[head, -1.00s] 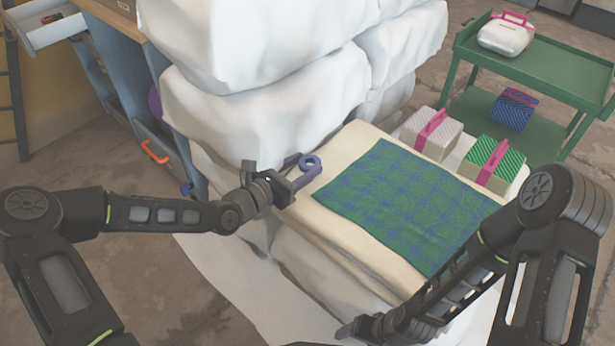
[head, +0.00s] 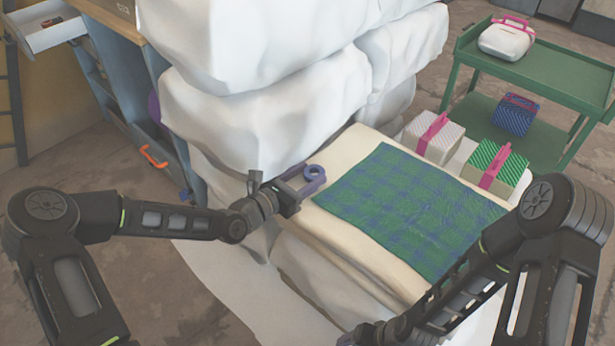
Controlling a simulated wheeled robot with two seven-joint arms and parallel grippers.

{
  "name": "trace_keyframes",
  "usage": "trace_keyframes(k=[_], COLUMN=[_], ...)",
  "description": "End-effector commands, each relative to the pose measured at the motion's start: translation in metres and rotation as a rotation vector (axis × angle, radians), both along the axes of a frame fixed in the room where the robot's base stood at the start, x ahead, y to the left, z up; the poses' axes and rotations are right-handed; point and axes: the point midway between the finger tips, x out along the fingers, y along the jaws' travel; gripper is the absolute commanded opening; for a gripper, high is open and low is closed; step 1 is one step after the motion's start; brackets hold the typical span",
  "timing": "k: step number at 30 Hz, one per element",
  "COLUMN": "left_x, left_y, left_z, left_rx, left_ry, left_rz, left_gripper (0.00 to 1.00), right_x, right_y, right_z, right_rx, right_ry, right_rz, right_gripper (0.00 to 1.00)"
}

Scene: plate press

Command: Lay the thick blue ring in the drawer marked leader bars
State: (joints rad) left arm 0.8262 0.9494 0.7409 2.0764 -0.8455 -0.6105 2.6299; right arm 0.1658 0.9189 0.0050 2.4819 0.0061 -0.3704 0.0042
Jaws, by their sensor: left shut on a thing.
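The thick blue ring (head: 315,173) shows violet-blue, with a round hole, at the left edge of the cream bedding. My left gripper (head: 304,181) is shut on it, and its fingers hide part of the ring. I cannot tell whether the ring still touches the bedding. An open white drawer (head: 46,37) juts out of the cabinet at the top left; no marking on it can be read. My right gripper (head: 362,336) is low in the view near the bottom edge, partly hidden by its arm, and its jaws are unclear.
Stacked white bulky blocks (head: 265,105) stand between the ring and the blue-grey cabinet (head: 122,85). The cabinet has an orange handle (head: 153,157). A green checked cloth (head: 410,210) lies on the bedding. Boxes (head: 432,137) and a green trolley (head: 555,72) are at the right.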

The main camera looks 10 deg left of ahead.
Motion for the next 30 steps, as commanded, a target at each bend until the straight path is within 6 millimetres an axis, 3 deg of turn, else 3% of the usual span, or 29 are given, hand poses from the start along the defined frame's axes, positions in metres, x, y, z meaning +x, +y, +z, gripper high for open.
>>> trace_keyframes(k=[5,6,12,23,30], left_x=[0.0,0.0,0.0,0.0,-0.022], left_y=[0.0,0.0,0.0,0.0,0.018], left_z=[-0.004,-0.003,-0.003,0.001,0.006], left_rx=[-0.001,0.0,0.0,0.001,0.0], left_ry=[0.0,0.0,0.0,-0.001,0.003], left_rz=[0.0,0.0,0.0,0.0,0.003], left_gripper=[0.05,0.53,0.69,0.71,0.71], right_x=[0.0,0.0,0.0,0.0,-0.002], right_y=[0.0,0.0,0.0,0.0,0.0], right_z=[-0.003,-0.002,-0.002,0.001,0.011], right_rx=[0.0,0.0,0.0,0.0,0.001], right_ry=[-0.001,-0.001,-0.001,0.0,0.004], right_rz=[0.0,0.0,0.0,0.0,0.003], right_gripper=[0.73,0.73,0.73,0.73,0.73])
